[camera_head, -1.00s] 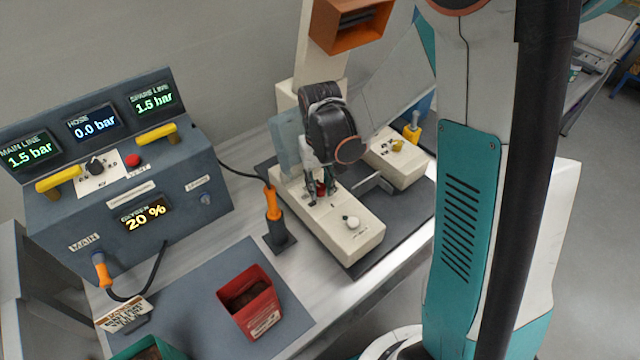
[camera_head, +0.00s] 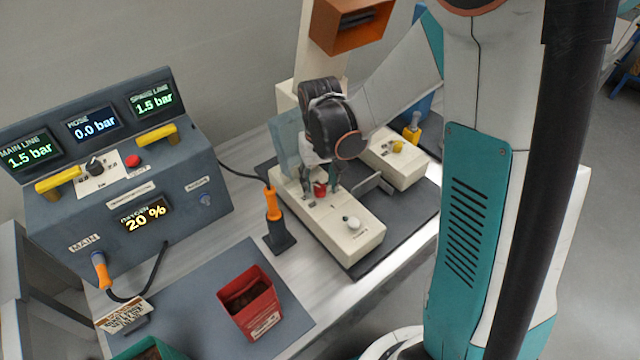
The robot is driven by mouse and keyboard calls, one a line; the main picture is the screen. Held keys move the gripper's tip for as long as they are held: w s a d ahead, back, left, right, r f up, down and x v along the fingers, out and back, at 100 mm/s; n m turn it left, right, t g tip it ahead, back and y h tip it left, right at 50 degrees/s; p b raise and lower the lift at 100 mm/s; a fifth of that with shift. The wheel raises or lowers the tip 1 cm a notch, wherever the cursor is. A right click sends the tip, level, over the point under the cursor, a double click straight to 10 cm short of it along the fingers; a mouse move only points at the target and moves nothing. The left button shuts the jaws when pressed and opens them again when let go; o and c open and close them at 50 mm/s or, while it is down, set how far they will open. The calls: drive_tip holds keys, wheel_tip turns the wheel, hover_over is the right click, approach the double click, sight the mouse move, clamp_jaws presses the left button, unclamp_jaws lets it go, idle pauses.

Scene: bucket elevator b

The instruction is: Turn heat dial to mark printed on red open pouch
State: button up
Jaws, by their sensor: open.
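The red open pouch (camera_head: 250,306) stands on the grey mat at the front, with brown contents and a small white label whose print is too small to read. A cream machine (camera_head: 345,240) stands on a dark mat right of centre. A pale round knob (camera_head: 351,222) sits on its front top; I cannot tell for sure that it is the heat dial, and its setting is unreadable. My gripper (camera_head: 322,185) is open, pointing down over the machine behind that knob, near a small red part (camera_head: 320,189). The fingertips are small and partly hidden.
A dark console (camera_head: 130,190) with lit displays, yellow levers and a black dial stands left. An orange-handled tool (camera_head: 273,205) stands upright between console and machine. A yellow knob (camera_head: 397,147) is on the machine's right block. A green container (camera_head: 150,350) is at the bottom edge.

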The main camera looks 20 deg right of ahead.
sight(320, 187)
wheel_tip(320, 187, up, 11)
idle(0.4)
drive_tip(key=shift+s, duration=0.1)
drive_tip(key=s+r+t, duration=0.3)
drive_tip(key=s, duration=0.4)
drive_tip(key=s+r+n+t, duration=0.1)
drive_tip(key=s+r+t, duration=0.3)
drive_tip(key=s, duration=0.4)
idle(1.1)
